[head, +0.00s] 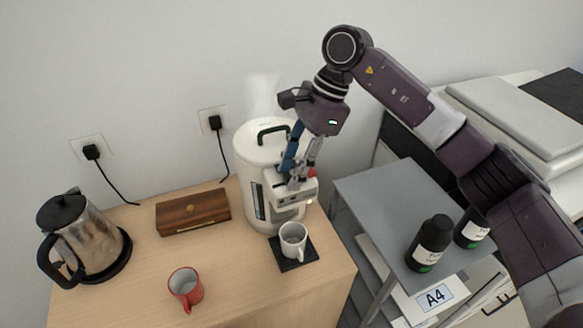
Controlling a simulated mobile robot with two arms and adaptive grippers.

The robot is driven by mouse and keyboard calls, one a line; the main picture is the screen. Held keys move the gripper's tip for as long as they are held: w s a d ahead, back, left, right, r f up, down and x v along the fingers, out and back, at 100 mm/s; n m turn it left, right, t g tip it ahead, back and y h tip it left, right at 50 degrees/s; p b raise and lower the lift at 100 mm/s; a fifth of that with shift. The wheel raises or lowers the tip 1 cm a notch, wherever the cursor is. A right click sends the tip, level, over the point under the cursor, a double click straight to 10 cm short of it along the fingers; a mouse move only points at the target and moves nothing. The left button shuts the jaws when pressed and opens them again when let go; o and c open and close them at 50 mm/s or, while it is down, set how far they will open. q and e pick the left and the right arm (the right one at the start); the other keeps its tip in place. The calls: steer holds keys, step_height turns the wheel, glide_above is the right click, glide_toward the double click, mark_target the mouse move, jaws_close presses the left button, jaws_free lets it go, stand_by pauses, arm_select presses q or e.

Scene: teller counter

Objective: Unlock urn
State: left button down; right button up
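The white urn (258,207) stands upright on the wooden counter, with a dark green handle (272,131) on its lid and steam above it. A light control block sticks out at its front right, with a small red part (312,173) near its top. My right gripper (293,181) reaches down from above at this block, its fingertips at or close to the block's top. Whether they touch or grip anything is too small to tell. A white mug (293,238) stands below the block on a black mat (290,263). My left gripper is not in view.
A steel kettle (92,240) stands at the left, near a brown wooden box (192,212) and a red mug (186,286). Black bottles (430,243) stand on the grey table (385,190) at right. Cords run from two wall sockets.

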steer(key=shift+v, duration=4)
